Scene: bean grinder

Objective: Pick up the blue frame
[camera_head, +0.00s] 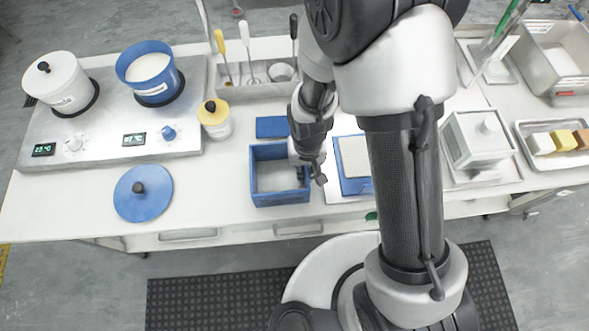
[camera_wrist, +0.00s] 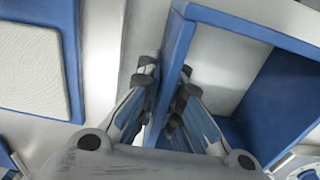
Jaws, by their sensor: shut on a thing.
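The blue frame (camera_head: 280,199) is a square, open-topped frame on the white table, left of my arm. Its pale interior shows. In the wrist view one wall of the frame (camera_wrist: 178,42) runs up the middle, between my fingers. My gripper (camera_head: 307,172) is at the frame's right wall, pointing down. In the wrist view my gripper (camera_wrist: 167,95) is shut on that wall, with fingers on both sides of it. The frame looks level; I cannot tell whether it is lifted off the table.
A small blue block (camera_head: 272,127) lies just behind the frame. A blue-edged panel with a pale top (camera_head: 356,158) is close on the right. A blue lid (camera_head: 143,194) lies to the left, and a yellow-topped jar (camera_head: 215,122) stands behind left. The table's front edge is near.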

